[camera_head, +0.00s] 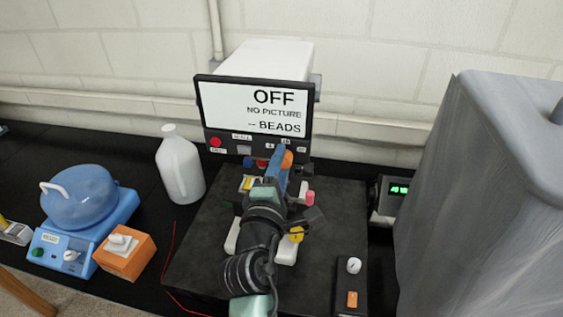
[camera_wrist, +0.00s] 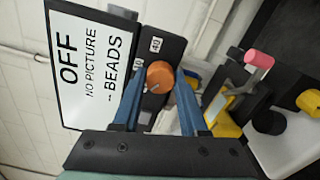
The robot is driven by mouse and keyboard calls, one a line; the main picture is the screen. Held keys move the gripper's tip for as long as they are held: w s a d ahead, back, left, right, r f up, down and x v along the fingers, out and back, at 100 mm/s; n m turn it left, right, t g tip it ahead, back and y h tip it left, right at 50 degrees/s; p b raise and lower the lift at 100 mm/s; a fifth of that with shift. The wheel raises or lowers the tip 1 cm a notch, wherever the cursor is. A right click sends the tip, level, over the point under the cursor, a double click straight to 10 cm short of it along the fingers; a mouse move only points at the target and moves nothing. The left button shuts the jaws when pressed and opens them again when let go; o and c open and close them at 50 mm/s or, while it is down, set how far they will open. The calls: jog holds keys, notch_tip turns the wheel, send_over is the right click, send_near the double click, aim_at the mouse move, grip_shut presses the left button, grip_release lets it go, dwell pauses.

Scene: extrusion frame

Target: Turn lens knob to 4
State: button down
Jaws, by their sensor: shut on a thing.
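The orange knob (camera_head: 287,160) sits at the lower right of the instrument's dark front panel, below small white number labels. It shows as a round orange face in the wrist view (camera_wrist: 160,76). Labels reading 40 (camera_wrist: 155,44) and 10 (camera_wrist: 140,88) are beside it there. My gripper (camera_wrist: 160,84) has its two blue fingers on opposite sides of the knob and is shut on it. In the head view the blue fingers (camera_head: 281,158) reach the knob from the front. The knob's pointer is not visible, so its setting cannot be told.
The screen (camera_head: 255,107) reads OFF, NO PICTURE, BEADS. A red button (camera_head: 215,142) is at the panel's left. A white jug (camera_head: 180,165), a blue centrifuge-like device (camera_head: 80,205) and an orange box (camera_head: 125,252) stand left. A grey covered object (camera_head: 480,200) fills the right.

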jog(key=shift+c, duration=2.2)
grip_release()
jog(key=shift+s, duration=0.1)
jog(key=b+v, duration=0.4)
jog(key=v, duration=0.9)
